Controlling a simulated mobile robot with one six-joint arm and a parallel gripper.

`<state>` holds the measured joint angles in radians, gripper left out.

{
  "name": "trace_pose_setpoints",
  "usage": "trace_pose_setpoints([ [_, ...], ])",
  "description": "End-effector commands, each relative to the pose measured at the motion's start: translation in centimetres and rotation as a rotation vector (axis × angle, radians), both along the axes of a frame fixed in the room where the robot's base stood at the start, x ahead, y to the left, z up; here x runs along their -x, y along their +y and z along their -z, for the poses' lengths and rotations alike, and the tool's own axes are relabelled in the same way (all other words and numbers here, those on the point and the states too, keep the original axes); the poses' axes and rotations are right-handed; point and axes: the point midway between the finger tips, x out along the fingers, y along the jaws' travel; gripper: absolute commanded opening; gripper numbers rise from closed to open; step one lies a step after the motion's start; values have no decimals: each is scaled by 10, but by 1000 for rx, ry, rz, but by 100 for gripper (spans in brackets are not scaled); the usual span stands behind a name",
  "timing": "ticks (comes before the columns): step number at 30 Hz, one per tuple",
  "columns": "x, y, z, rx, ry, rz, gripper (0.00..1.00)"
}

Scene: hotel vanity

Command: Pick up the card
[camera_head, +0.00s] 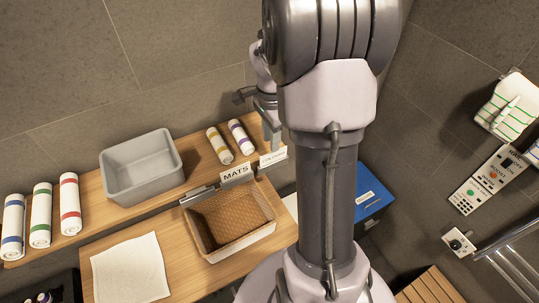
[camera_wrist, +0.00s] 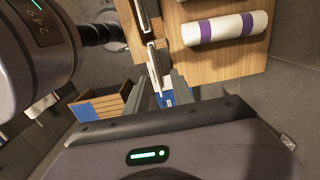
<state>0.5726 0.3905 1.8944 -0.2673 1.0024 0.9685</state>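A white card lettered MATS (camera_head: 236,172) stands in a dark holder rail along the front of the wooden shelf. A second white lettered card (camera_head: 272,158) stands to its right; its words are too small to read surely. My gripper (camera_head: 272,140) is at this second card, partly hidden behind my arm. In the wrist view my gripper (camera_wrist: 161,98) has its two fingers apart, with a thin pale card (camera_wrist: 158,66) seen nearly edge-on between or just beyond the fingertips. I cannot tell whether the fingers touch it.
A grey bin (camera_head: 142,167), several striped towel rolls (camera_head: 70,204) and a wicker basket (camera_head: 228,222) stand near the rail. A white cloth (camera_head: 130,270) lies at lower left. A blue box (camera_head: 370,197) is right of my arm. A purple-striped roll (camera_wrist: 225,28) lies close to my gripper.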

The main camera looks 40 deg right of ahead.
Motion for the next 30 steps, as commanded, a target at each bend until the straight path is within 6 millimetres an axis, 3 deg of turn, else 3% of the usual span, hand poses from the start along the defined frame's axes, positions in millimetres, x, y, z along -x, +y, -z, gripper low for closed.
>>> trace_pose_setpoints([
  [12,9,-2,64,0,1,-2,29],
  [19,8,-2,68,1,-2,-2,29],
  [24,8,-2,67,1,-2,-2,0],
  [30,8,-2,67,1,-2,-2,0],
])
